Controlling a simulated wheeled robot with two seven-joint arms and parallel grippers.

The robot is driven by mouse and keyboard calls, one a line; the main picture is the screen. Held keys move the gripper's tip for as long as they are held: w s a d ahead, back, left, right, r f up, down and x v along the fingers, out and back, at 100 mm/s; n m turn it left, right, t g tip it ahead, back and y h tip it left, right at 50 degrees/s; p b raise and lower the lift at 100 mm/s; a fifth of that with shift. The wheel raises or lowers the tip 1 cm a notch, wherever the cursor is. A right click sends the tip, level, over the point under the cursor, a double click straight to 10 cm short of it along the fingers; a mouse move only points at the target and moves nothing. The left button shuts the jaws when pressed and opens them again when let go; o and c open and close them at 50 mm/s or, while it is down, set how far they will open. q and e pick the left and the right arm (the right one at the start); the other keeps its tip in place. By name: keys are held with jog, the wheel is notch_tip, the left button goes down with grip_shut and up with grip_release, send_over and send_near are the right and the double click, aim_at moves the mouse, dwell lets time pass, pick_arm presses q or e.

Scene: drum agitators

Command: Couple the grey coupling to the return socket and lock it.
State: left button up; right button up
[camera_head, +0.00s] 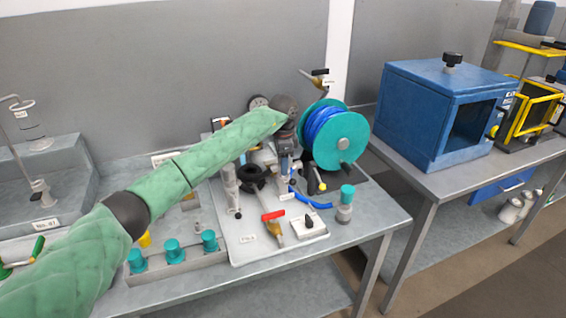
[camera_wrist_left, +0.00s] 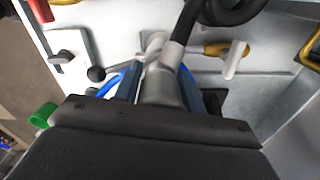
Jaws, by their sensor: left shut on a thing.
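My left gripper (camera_head: 286,158) reaches over the white fixture plate (camera_head: 247,250) on the middle bench, fingers pointing down. In the left wrist view its two blue-grey fingers are shut on the grey coupling (camera_wrist_left: 162,86), with a dark hose running from the coupling up to a black coil (camera_wrist_left: 232,8). A pale grey fitting (camera_wrist_left: 154,42) shows just beyond the coupling. I cannot tell whether it is the return socket, nor whether it touches the coupling. The locking part is not clearly visible. My right gripper is out of view.
A teal reel (camera_head: 345,140) with blue hose stands close right of my gripper. A red-handled valve (camera_head: 273,222) and a black-knobbed white box (camera_head: 310,226) sit in front. Teal-capped pieces in a grey rack (camera_head: 178,268) are at front left. A blue cabinet (camera_head: 425,105) stands right.

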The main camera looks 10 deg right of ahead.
pick_arm(q)
jog(key=shift+f, duration=0.35)
jog(key=shift+f+b, duration=0.3)
jog(key=shift+f, duration=0.05)
dwell(0.7)
jog(key=o, duration=1.3)
jog(key=shift+c, duration=0.5)
jog(key=shift+r+p, duration=0.9)
jog(key=shift+r, duration=1.7)
jog(key=shift+r+p, duration=0.55)
jog(key=shift+r, duration=1.85)
